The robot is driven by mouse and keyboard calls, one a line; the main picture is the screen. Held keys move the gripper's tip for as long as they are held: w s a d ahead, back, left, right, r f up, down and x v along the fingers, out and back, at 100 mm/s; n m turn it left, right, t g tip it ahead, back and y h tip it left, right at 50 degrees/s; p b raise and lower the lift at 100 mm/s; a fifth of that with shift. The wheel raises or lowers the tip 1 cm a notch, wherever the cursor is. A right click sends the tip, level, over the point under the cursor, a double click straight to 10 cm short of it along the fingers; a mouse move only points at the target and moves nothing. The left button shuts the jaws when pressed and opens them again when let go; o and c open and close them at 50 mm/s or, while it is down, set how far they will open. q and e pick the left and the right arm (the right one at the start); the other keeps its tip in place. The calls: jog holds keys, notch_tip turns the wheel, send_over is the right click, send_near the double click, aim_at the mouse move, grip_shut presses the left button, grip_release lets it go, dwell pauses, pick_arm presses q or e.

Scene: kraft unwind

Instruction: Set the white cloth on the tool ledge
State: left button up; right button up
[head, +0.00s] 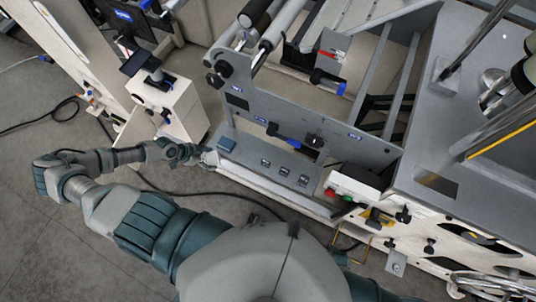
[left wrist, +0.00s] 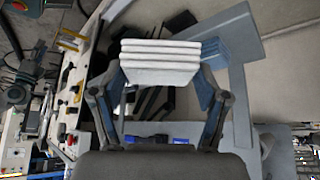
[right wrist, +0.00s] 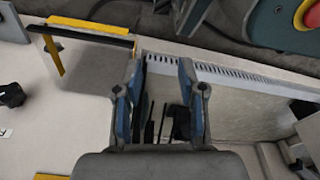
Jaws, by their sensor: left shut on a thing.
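My left gripper (head: 196,154) is at the left end of the grey tool ledge (head: 248,163). In the left wrist view my left gripper (left wrist: 160,92) is shut on the white cloth (left wrist: 160,62), a folded, layered stack between its fingertips. In the head view only a small pale bit of the cloth (head: 210,158) shows beside the fingertips. I cannot tell whether the cloth touches the ledge. My right gripper (right wrist: 157,105) shows only in the right wrist view, open with nothing between its fingers.
A flat blue piece (head: 227,143) lies on the ledge's left end, close to my left gripper. Several small dark pieces (head: 283,171) sit along the ledge. Red and green buttons (head: 338,195) are at its right end. A white cabinet (head: 178,112) stands left of the machine.

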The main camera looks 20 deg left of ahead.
pick_arm(q)
jog(key=w+d, duration=0.3)
jog(key=w+d+f, duration=0.1)
jog(key=w+d, duration=0.7)
jog(key=shift+d+f, duration=0.25)
jog(key=shift+f, duration=0.1)
notch_tip(320, 180, down, 3)
jog(key=shift+f+b, duration=0.1)
jog(key=shift+b, duration=0.3)
jog(key=o, duration=1)
jog(key=shift+s, duration=0.1)
jog(key=shift+o, duration=0.2)
pick_arm(e)
jog(key=shift+w+d+r, duration=0.15)
jog(key=shift+w+r, duration=0.25)
jog(key=shift+r, duration=0.3)
pick_arm(q)
jog(key=shift+r, duration=0.25)
jog(key=p+v, duration=0.2)
jog(key=v, duration=0.9)
jog(key=shift+r, duration=0.3)
pick_arm(e)
jog(key=s+f, duration=0.3)
jog(key=f, duration=0.1)
jog(key=shift+s+d, duration=0.3)
pick_arm(q)
jog(key=shift+s, duration=0.15)
